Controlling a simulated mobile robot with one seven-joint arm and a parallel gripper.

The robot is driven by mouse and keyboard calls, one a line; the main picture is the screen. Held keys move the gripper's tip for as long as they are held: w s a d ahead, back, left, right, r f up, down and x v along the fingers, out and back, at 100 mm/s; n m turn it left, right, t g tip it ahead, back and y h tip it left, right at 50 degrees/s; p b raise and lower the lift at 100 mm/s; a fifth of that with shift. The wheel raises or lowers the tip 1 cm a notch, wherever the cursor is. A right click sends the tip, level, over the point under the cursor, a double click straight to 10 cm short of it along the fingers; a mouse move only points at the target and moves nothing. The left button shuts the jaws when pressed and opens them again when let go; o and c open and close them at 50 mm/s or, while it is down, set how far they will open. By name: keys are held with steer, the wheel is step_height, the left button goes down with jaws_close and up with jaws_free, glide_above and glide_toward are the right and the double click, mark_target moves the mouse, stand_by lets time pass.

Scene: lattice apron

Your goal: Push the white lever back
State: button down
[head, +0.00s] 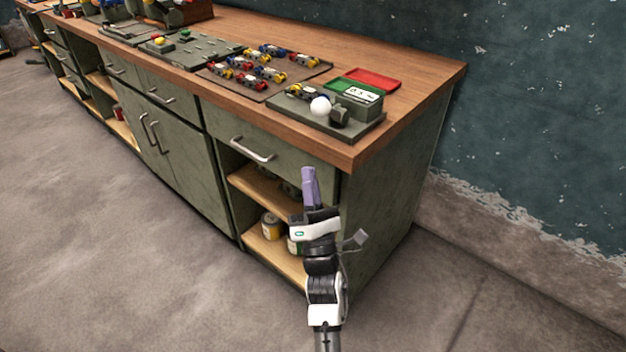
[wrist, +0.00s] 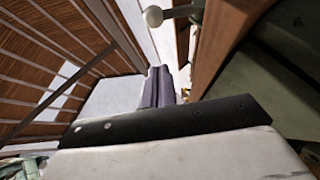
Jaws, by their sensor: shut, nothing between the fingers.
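The white lever shows as a round white knob (head: 320,106) on a device at the near right end of the workbench. In the wrist view the knob (wrist: 153,16) is at the top, on a grey rod running right to a dark part. My gripper (head: 309,172) has lilac fingers, pressed together and empty, pointing up in front of the bench's open shelves. The fingers (wrist: 158,84) also show in the wrist view, below the knob and apart from it. In the head view the knob appears above the fingertips, with the bench edge between them.
The device's grey-green base (head: 365,128) carries a box with a small display (head: 362,95). Green and red trays (head: 372,77) lie behind it. A board of several small toy cars (head: 262,80) is to the left. The wooden bench edge (head: 315,147) overhangs a drawer handle (head: 252,150). The floor at left is clear.

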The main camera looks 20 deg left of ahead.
mark_target(331, 110)
steer(key=w+r+p, duration=0.5)
steer(key=r+p, duration=0.1)
steer(key=r, duration=0.1)
steer(key=shift+a+r, duration=0.3)
steer(key=shift+a, duration=0.1)
steer(key=shift+r, duration=0.1)
